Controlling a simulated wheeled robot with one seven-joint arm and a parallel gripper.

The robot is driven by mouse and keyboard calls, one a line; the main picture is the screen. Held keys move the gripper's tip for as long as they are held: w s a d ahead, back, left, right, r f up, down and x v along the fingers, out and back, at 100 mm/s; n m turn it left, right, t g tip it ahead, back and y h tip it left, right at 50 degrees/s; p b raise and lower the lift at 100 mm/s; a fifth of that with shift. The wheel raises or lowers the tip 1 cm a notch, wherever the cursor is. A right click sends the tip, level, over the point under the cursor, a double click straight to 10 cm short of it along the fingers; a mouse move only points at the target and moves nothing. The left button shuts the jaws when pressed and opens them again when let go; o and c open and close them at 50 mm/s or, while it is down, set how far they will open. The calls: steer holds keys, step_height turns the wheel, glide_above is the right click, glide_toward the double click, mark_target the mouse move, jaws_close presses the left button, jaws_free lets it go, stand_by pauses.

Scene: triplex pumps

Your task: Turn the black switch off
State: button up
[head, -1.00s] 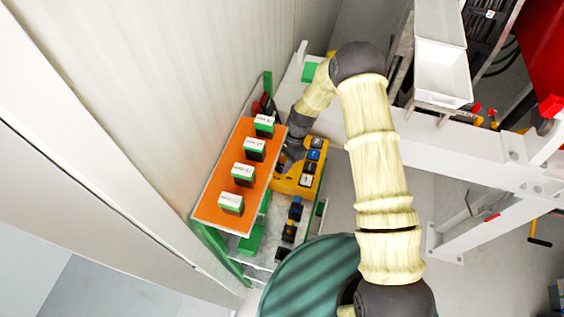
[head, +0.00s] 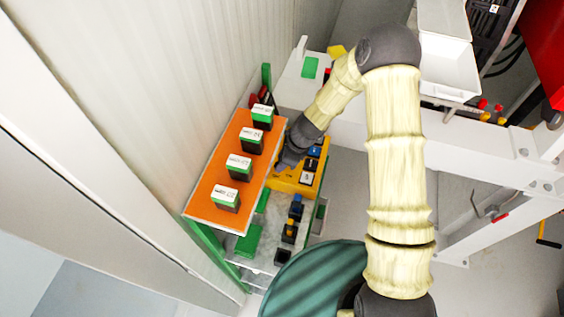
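A yellow switch box (head: 287,181) stands below and right of the orange board. Its top carries a row of small switches: a blue one (head: 314,152), a black one (head: 311,164) below it, a white one (head: 306,177), and another dark one at the far end. I cannot tell which is the black switch of the task, nor its position. My gripper (head: 285,163) points down at the left side of the yellow box, close to the switches. Its fingertips are small and dark, partly hidden by the orange board's edge, so contact and opening cannot be told.
The orange board (head: 217,181) holds several green-and-black labelled blocks, close left of my gripper. A wall (head: 130,90) rises beyond it. More dark switches (head: 289,231) sit below the yellow box. A white beam (head: 400,134) crosses behind my arm. A green ribbed round thing (head: 312,285) stands in front.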

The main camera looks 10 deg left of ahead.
steer(key=shift+m+t+b, duration=0.3)
steer(key=shift+m+b, duration=0.05)
steer(key=shift+m, duration=0.25)
steer(key=shift+w+r, duration=0.1)
steer(key=shift+r, duration=0.05)
steer(key=o, duration=0.7)
steer(key=b+v, duration=0.1)
steer(key=v, duration=1.6)
steer(key=shift+d+r, duration=0.15)
